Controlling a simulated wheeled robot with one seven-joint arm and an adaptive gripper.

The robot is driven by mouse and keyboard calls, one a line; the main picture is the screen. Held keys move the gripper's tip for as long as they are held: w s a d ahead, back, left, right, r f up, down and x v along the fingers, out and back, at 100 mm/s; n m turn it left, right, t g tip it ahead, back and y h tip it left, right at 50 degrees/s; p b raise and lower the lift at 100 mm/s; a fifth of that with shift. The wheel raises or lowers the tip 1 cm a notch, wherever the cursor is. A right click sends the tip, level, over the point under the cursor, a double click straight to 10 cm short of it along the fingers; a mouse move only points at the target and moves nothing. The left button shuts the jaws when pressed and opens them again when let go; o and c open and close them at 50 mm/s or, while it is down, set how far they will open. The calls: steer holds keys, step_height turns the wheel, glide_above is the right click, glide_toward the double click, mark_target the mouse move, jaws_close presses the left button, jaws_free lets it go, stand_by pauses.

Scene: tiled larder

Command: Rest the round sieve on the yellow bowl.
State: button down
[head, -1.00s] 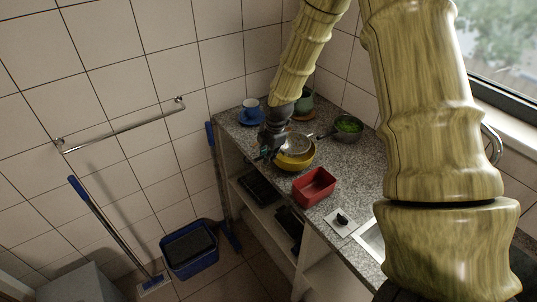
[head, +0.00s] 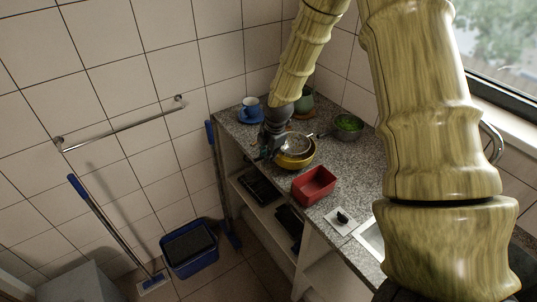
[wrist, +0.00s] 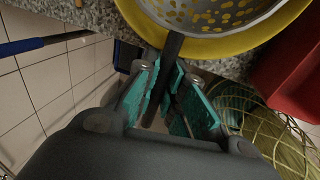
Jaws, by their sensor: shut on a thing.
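The round sieve (head: 296,144) is a grey perforated bowl with a dark handle. It is over the yellow bowl (head: 296,164) on the speckled counter. In the wrist view the sieve (wrist: 215,14) sits within the yellow bowl's rim (wrist: 205,48); whether it touches the bowl is hard to tell. My gripper (head: 267,151) is at the counter's left edge, left of the bowl. In the wrist view my gripper's teal fingers (wrist: 167,98) are shut on the sieve's dark handle (wrist: 172,52). The inside of the yellow bowl is mostly hidden by the sieve.
A red container (head: 314,185) stands just in front of the bowl. A metal pan with green contents (head: 348,124) is behind right, a blue cup on a saucer (head: 250,107) behind left. A green pot (head: 305,101) stands at the back. A small dark item lies on a white square (head: 342,219).

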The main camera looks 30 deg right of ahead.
steer(key=shift+f, duration=0.25)
stand_by(0.3)
steer(key=c, duration=1.4)
jaws_free()
steer(key=shift+c, duration=0.2)
steer(key=shift+r, duration=0.1)
steer(key=v, duration=1.1)
steer(key=shift+r, duration=0.35)
steer(key=shift+s+f, duration=0.1)
